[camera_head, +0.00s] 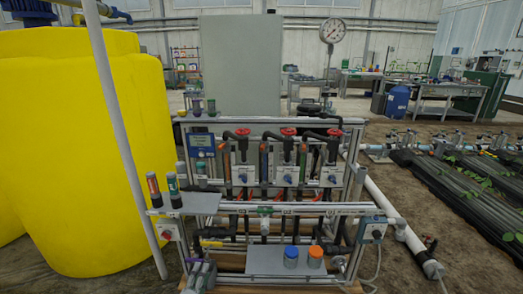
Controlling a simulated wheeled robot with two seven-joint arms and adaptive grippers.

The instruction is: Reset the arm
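I cannot make out either of my arms or grippers in the head view. The fertigation skid (265,210) stands in front of me, a grey metal frame with pipes, red-topped valves and several upright coloured tubes. A small grey shelf (203,204) on its left side holds a red-labelled bottle (153,188) and a green-labelled bottle (173,190), both upright. A lower grey shelf (265,263) at the front holds a blue jar (291,257) and an orange jar (315,257), side by side and apart.
A large yellow tank (85,160) fills the left, with a pale pole (118,130) before it. A round gauge (332,31) rises above the skid. A white pipe (385,207) runs along its right. Black-covered planting rows (460,190) lie farther right. Open floor lies between.

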